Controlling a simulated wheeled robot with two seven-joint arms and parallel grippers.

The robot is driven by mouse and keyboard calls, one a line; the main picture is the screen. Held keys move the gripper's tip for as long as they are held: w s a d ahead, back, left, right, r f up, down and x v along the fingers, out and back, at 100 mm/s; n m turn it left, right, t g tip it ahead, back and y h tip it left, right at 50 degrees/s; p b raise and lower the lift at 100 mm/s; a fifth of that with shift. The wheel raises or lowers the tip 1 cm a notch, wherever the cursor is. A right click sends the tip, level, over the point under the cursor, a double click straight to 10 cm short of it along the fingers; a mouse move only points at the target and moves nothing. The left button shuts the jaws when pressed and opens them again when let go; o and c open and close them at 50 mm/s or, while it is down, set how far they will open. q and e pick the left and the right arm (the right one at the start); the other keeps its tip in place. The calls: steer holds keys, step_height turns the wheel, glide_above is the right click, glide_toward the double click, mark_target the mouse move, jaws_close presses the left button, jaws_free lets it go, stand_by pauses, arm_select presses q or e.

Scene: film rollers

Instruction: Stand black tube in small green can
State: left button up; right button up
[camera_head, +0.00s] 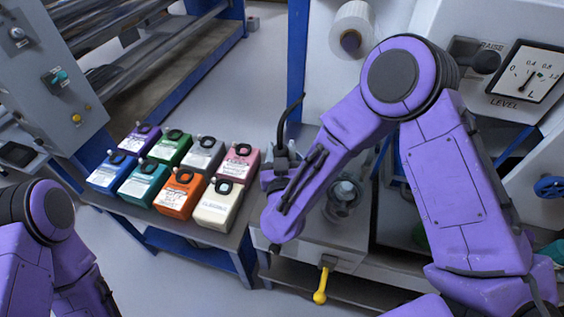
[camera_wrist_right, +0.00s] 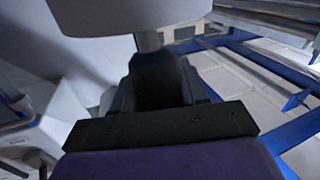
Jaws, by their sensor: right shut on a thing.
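My right arm reaches across the head view, and its gripper (camera_head: 278,172) is over the left end of the grey bench, mostly hidden by the forearm. It is shut on what looks like the black tube (camera_head: 285,122), a thin, bent dark piece rising above the jaws. I cannot make out the small green can for sure. My left arm is at the lower left, with its gripper out of frame.
Several coloured cartons (camera_head: 174,201) stand on a table left of my right gripper. A grey metal fitting (camera_head: 345,192) is on the bench behind my forearm. A yellow handle (camera_head: 321,290) sticks out below. A white roll (camera_head: 351,28) and a level gauge (camera_head: 526,71) are behind.

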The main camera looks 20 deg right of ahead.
step_height(320, 180, up, 6)
steer(key=shift+f, duration=0.25)
step_height(320, 180, up, 3)
steer(key=shift+r+p, duration=0.1)
steer(key=shift+p, duration=1.05)
step_height(320, 180, up, 12)
steer(key=p, duration=0.7)
